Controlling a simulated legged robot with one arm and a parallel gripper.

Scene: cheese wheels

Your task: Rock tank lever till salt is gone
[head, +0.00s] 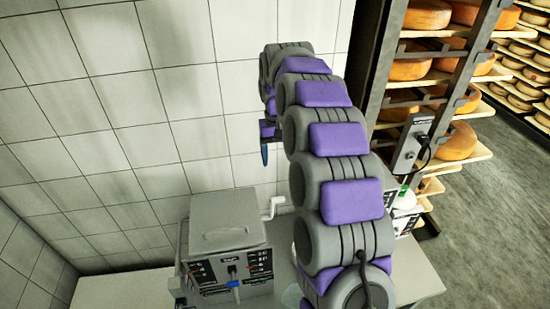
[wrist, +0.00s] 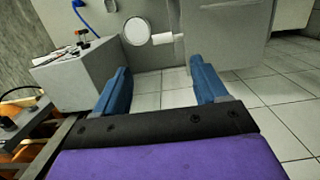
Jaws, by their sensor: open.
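The grey tank (head: 228,222) stands on a counter against the tiled wall, with a handled lid and a labelled front panel. A pale cranked lever (head: 272,206) sticks out from its right side. The tank's grey side (wrist: 230,40) also fills the upper right of the wrist view, with a short white lever grip (wrist: 167,38) beside it. My gripper (head: 266,142) is raised above and behind the tank in the head view, partly hidden by my arm. In the wrist view my gripper (wrist: 162,76) has its blue fingers spread and empty, with the grip beyond the fingertips, apart from them. Salt is not visible.
A white round object (wrist: 137,31) lies left of the grip. A grey box (wrist: 85,70) with a red part and blue hose (wrist: 80,14) stands further left. The counter (head: 415,275) is partly hidden by my arm. Shelves of cheese wheels (head: 425,70) stand at the right.

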